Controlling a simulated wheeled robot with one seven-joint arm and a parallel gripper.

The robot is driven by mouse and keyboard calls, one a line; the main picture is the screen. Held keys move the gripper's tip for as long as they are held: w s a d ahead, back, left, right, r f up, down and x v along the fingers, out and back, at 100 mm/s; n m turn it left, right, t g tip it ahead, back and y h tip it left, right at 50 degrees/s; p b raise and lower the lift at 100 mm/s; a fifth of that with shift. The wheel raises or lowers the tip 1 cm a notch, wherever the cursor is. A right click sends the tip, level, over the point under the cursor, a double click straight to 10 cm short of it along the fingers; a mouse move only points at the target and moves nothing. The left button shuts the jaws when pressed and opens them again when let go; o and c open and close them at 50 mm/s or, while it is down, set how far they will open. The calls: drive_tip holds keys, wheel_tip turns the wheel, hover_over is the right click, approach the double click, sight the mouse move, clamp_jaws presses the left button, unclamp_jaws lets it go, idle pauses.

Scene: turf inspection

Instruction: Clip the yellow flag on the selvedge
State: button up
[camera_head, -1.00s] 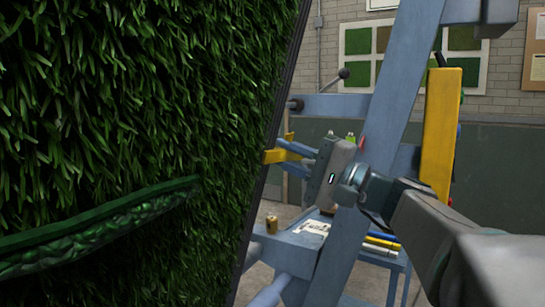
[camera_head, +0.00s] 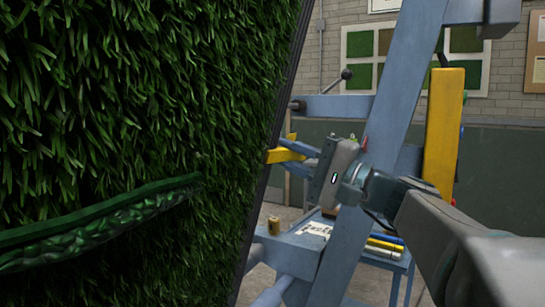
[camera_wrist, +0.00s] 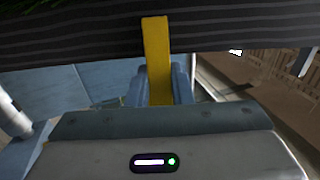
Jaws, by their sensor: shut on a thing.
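The yellow flag (camera_head: 286,153) is held in my gripper (camera_head: 307,155), which is shut on it. In the head view the flag's left end meets the dark selvedge (camera_head: 271,150) at the right edge of the green turf (camera_head: 130,110). In the wrist view the yellow flag (camera_wrist: 158,60) stands up from between the fingers (camera_wrist: 160,88), and its far end overlaps the dark ribbed selvedge (camera_wrist: 80,40). I cannot tell whether it is clipped on there or only in front of it.
A blue frame post (camera_head: 375,130) rises just behind my wrist. A yellow upright box (camera_head: 443,135) is on the right. A small blue table (camera_head: 385,258) with yellow tools stands low behind. A rolled turf fold (camera_head: 90,222) juts from the turf at left.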

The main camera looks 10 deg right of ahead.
drive_tip(key=shift+d, duration=0.1)
drive_tip(key=o, duration=0.9)
drive_tip(key=shift+s+d, duration=0.1)
drive_tip(key=shift+d, duration=0.1)
drive_tip(key=shift+a, duration=0.15)
drive_tip(key=b+v, duration=0.1)
drive_tip(key=v, duration=1.2)
drive_tip(key=s+a+f+g+h+p, duration=0.25)
drive_tip(key=a+f+g+h, duration=0.2)
drive_tip(key=f, duration=0.35)
drive_tip(key=s+a+f+g+h+p, duration=0.1)
drive_tip(key=a+f+g+h+p, duration=0.3)
drive_tip(key=f, duration=0.4)
drive_tip(key=s+d+f+n+h+p, duration=0.1)
drive_tip(key=s+f+n+h+p, duration=0.1)
drive_tip(key=h, duration=0.1)
drive_tip(key=s+d+f+n+h+p, duration=0.1)
drive_tip(key=s+f+n+h+p, duration=0.1)
drive_tip(key=f, duration=0.1)
drive_tip(key=s+d+f+n+g+h+p, duration=0.1)
drive_tip(key=s+d+f+n+h+p, duration=0.1)
drive_tip(key=f+n+h, duration=0.1)
drive_tip(key=shift+s+h, duration=0.3)
drive_tip(key=shift+h, duration=0.05)
